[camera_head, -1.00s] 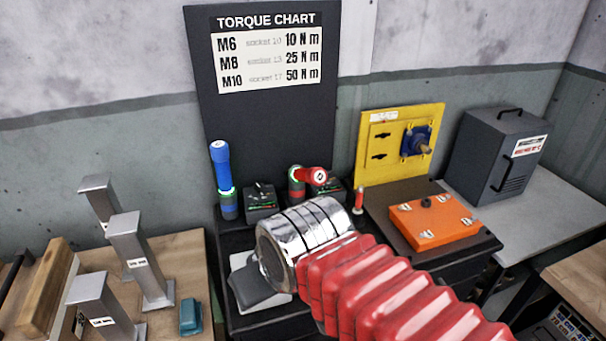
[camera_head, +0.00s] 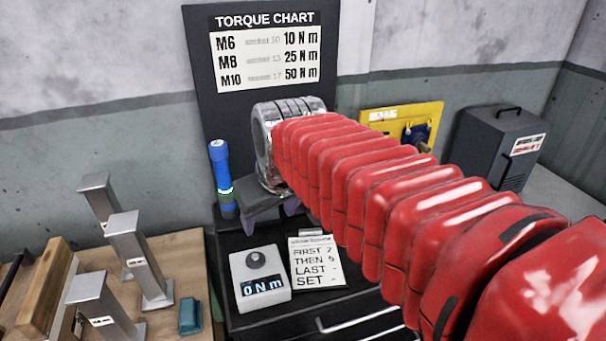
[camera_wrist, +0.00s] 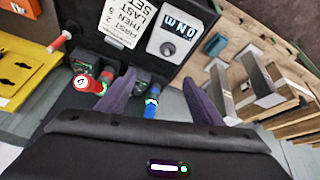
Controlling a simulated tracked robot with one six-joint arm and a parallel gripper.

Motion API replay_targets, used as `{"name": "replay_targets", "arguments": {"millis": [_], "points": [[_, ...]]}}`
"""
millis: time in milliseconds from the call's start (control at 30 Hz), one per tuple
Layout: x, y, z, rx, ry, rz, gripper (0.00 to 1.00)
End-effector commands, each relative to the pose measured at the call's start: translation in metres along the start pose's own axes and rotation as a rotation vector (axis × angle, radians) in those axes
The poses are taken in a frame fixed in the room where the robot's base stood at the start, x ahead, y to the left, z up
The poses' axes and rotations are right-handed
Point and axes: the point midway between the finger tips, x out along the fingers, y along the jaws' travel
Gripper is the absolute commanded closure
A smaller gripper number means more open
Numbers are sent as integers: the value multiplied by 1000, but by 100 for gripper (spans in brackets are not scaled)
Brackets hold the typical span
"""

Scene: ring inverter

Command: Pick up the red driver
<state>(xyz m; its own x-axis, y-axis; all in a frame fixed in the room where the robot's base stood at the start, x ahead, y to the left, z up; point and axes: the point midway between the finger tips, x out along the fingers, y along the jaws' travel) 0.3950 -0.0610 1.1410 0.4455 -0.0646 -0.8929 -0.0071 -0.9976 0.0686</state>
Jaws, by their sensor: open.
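The red driver (camera_wrist: 90,84) shows in the wrist view, left of my left finger and outside the jaws. It stands beside a small dark block with green marks. In the head view my arm hides it. My gripper (camera_wrist: 158,80) is open, its two purple fingers spread apart. The blue driver (camera_wrist: 152,104) appears between the fingers in the wrist view. In the head view my gripper (camera_head: 268,210) is just right of the upright blue driver (camera_head: 222,178), above the dark bench. I see nothing held.
A grey 0 N m meter (camera_head: 258,278) and a printed order card (camera_head: 316,263) lie on the bench front. The torque chart board (camera_head: 265,75) stands behind. A yellow panel (camera_head: 405,118) is at right. Metal posts (camera_head: 140,255) stand on the wooden table at left.

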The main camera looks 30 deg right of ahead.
Motion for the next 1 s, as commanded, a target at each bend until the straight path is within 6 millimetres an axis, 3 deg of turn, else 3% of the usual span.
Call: {"name": "replay_targets", "arguments": {"millis": [200, 600, 800, 1000], "points": [[9, 38, -40, -8, -16, 24, 40], [34, 117, -99, -27, -44, 60, 40], [52, 162, -120, -36, -59, 75, 40], [63, 192, -130, -45, -67, 85, 40]]}}
